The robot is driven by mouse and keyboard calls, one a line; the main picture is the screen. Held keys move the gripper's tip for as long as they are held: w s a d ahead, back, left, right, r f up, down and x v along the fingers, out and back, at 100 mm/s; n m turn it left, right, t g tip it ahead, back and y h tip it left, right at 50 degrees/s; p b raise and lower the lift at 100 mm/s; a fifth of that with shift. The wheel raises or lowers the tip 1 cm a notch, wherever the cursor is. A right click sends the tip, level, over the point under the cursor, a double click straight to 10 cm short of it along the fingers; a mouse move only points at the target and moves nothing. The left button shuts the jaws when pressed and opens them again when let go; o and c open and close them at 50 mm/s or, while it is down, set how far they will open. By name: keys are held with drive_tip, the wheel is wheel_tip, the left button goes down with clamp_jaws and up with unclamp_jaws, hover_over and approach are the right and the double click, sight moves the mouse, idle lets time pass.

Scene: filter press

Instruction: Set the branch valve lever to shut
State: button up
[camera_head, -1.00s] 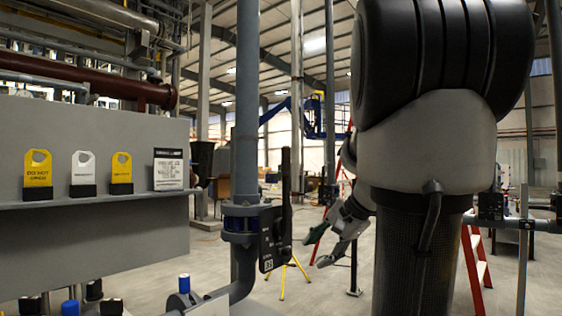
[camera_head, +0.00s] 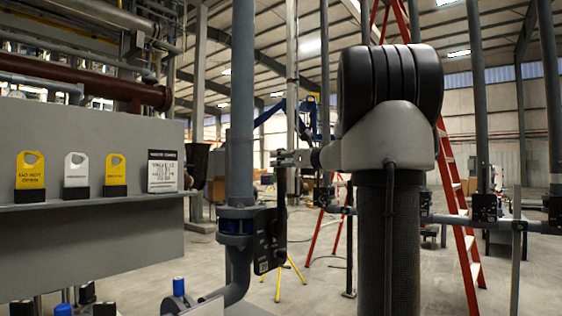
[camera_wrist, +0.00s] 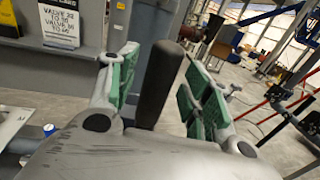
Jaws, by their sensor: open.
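The branch valve (camera_head: 237,226) sits on the vertical grey pipe left of centre in the head view. Its black lever (camera_head: 281,205) stands upright beside the pipe, roughly in line with it. My gripper (camera_head: 288,158) is at the upper part of the lever in the head view, small and partly hidden by my arm. In the wrist view the dark lever (camera_wrist: 160,85) stands between the two green-padded fingers of my gripper (camera_wrist: 163,72). The fingers are apart, and I cannot tell whether either pad touches the lever.
A grey panel (camera_head: 90,240) with a shelf of yellow and white tags (camera_head: 115,170) and a printed card (camera_head: 163,172) is at left. A red ladder (camera_head: 455,190) and a yellow tripod stand (camera_head: 291,268) stand behind.

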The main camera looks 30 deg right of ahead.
drive_tip(key=shift+w+a, duration=0.15)
drive_tip(key=shift+w, duration=0.5)
drive_tip(key=shift+c, duration=0.2)
clamp_jaws()
